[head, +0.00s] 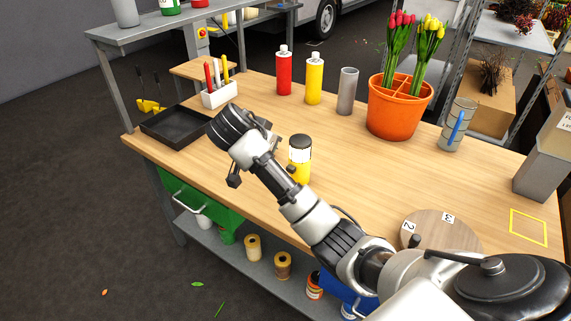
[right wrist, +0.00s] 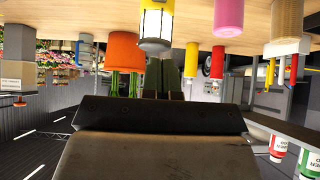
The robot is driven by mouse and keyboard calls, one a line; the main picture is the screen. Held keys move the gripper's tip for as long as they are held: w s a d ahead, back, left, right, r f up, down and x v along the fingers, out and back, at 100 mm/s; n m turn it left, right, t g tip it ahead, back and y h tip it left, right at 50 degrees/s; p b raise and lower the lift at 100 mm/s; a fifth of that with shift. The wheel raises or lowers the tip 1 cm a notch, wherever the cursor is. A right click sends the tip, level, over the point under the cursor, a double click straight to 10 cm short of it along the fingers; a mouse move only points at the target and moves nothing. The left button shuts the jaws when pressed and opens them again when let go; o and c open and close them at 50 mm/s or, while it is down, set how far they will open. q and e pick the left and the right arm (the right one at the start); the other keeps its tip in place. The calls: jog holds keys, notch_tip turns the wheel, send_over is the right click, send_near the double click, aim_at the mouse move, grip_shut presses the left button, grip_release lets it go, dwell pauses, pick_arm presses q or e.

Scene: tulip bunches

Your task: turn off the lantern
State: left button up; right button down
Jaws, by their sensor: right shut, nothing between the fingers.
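The lantern (head: 300,158) stands upright on the wooden workbench, with a dark top, a pale bright middle and a yellow lower body. It also shows upside down at the top of the right wrist view (right wrist: 156,24). My right gripper (right wrist: 165,78) is shut and empty, its fingers close to the lantern in that view; I cannot tell whether they touch. In the head view my right arm reaches across the bench front, its wrist left of the lantern, and the fingertips are hard to make out. My left gripper is not in view.
Behind the lantern stand a red bottle (head: 284,73), a yellow bottle (head: 314,80), a grey cylinder (head: 347,92) and an orange pot (head: 394,117) of tulips. A black tray (head: 172,139) and a white holder (head: 219,95) are at left. A round numbered board (head: 455,236) lies at right.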

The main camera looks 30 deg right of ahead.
dwell(0.3)
send_over(292, 162)
jog(key=s+a, duration=0.1)
jog(key=a, duration=0.2)
jog(key=f, duration=0.3)
jog(key=f+p, duration=0.1)
jog(key=f, duration=0.2)
jog(key=shift+s+a+f, duration=0.1)
jog(key=shift+s+f, duration=0.1)
jog(key=shift+f, duration=0.15)
notch_tip(292, 162, down, 3)
jog(key=shift+r, duration=0.15)
jog(key=shift+f, duration=0.85)
notch_tip(292, 162, down, 3)
jog(key=shift+r+b, duration=0.1)
jog(key=shift+b, duration=0.4)
